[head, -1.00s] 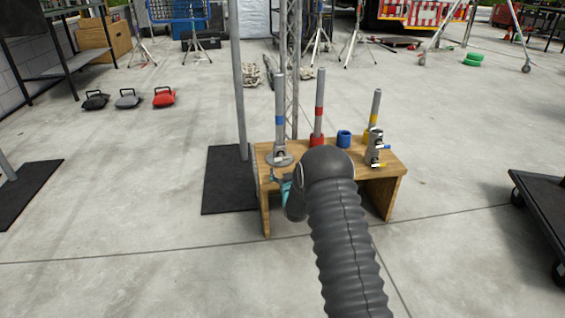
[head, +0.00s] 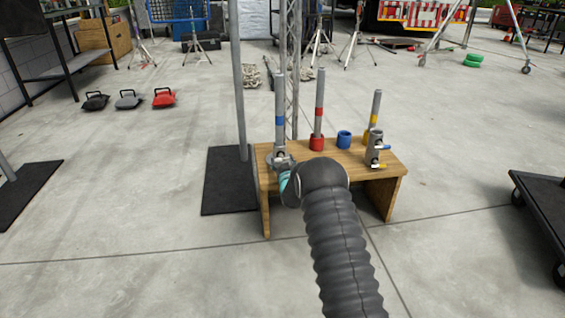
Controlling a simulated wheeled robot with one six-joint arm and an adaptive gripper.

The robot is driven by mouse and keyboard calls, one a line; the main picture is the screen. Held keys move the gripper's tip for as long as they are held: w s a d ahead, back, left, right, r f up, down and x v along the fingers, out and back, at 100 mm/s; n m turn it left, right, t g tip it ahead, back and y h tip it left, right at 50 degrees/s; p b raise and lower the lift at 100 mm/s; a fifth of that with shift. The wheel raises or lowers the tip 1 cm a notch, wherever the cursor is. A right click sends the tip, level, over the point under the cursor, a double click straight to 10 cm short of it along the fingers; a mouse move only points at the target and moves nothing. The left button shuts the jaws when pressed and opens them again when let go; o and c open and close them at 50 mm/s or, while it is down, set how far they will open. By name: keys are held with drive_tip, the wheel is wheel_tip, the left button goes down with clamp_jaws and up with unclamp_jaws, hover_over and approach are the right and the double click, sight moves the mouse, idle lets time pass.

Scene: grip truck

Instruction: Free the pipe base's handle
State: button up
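A wooden bench (head: 335,157) carries several upright grey pipes. At its left end a pipe with a blue band (head: 280,112) stands in a grey pipe base (head: 280,160). My gripper (head: 287,181), with a teal part showing, is low at the front left of the bench, close to that base. My dark arm hides most of it, so I cannot tell whether its fingers are open, or whether they touch the base or its handle. The handle of this base is not clearly visible. At the right, a grey fitting (head: 375,152) has small blue and yellow handles.
A red-banded pipe (head: 319,105) stands in a red cup (head: 317,142). A blue cup (head: 344,139) and a yellow-banded pipe (head: 375,110) stand to its right. A tall grey post (head: 239,90) rises from a black mat (head: 222,182) left of the bench. A dark cart (head: 545,195) is at far right.

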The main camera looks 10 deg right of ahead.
drive_tip(key=c, duration=0.4)
drive_tip(key=shift+f+n+b, duration=0.15)
drive_tip(key=shift+n+b, duration=0.55)
drive_tip(key=shift+c, duration=0.2)
drive_tip(key=n, duration=0.3)
drive_tip(key=o, duration=1.2)
drive_tip(key=shift+c, duration=0.2)
drive_tip(key=shift+s, duration=0.15)
drive_tip(key=s, duration=1.1)
drive_tip(key=shift+s, duration=0.35)
